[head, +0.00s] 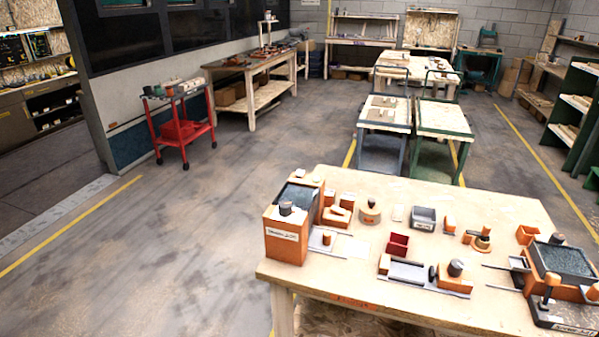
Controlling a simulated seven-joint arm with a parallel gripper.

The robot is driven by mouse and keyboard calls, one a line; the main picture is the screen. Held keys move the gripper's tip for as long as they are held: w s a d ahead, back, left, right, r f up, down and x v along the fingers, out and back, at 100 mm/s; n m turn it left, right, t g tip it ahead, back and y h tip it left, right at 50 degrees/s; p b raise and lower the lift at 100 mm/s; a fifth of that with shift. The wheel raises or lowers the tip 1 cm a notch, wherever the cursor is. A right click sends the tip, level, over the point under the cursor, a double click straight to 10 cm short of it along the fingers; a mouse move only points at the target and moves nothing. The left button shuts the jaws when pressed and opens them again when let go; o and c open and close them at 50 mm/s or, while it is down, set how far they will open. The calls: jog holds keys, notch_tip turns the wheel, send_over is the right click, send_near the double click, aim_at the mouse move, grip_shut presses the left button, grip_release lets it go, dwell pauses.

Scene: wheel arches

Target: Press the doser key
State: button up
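No part labelled clearly enough to read as the doser shows; the label lettering is too small. An orange box machine (285,247) stands at the table's left front corner, with a white label and a dark round knob (286,208) on top. A second orange machine (567,291) with a dark top stands at the right edge, on a dark base with a white label (573,328). I cannot tell which of these carries the doser key. My gripper is not in view.
The wooden table (340,278) also holds a red bin (397,244), a grey tray (424,218), a dark cylinder on an orange block (455,274) and several small orange parts. Bare tabletop lies along the front left. A red cart (182,128) stands on the open floor behind.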

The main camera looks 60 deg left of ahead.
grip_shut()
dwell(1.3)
